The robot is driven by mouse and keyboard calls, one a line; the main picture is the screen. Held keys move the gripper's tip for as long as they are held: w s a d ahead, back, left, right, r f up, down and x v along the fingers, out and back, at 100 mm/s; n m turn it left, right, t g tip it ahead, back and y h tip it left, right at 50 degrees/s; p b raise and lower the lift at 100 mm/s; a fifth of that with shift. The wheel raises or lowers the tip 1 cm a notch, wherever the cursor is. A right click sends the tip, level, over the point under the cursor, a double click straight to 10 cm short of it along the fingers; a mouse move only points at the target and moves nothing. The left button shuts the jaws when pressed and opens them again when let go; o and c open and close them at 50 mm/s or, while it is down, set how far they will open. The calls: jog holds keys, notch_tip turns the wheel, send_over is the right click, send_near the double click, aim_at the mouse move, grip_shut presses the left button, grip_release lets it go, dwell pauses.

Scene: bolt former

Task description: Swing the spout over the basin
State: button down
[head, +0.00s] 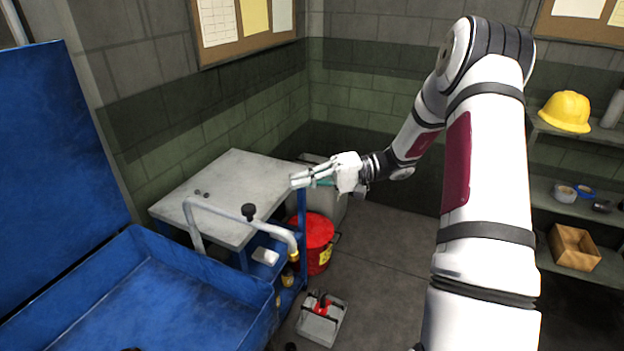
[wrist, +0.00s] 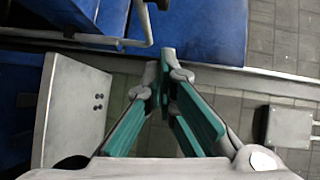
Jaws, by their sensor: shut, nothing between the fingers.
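The spout (head: 240,219) is a bent grey pipe with a brass-coloured tip, rising at the right side of the blue basin (head: 175,300) in the head view. Its tip points down and appears to lie outside the basin's right rim. A black knob (head: 249,211) stands on the pipe's upper run. My gripper (head: 296,181) is shut and empty, above and behind the spout tip, apart from it. In the wrist view my gripper (wrist: 166,58) has its fingertips together, and a bent grey pipe (wrist: 100,39) that looks like the spout shows at the top.
A grey-topped table (head: 235,180) with small nuts on it stands behind the spout. A red bucket (head: 314,240) and a grey toolbox (head: 321,318) are on the floor. The basin's blue lid (head: 50,140) stands raised at the left. Shelves (head: 575,190) line the right wall.

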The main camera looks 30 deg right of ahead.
jog(key=a+f+p, duration=0.1)
jog(key=a+p, duration=0.1)
jog(key=a, duration=0.6)
jog(key=shift+s+a, duration=0.15)
jog(key=shift+a, duration=0.05)
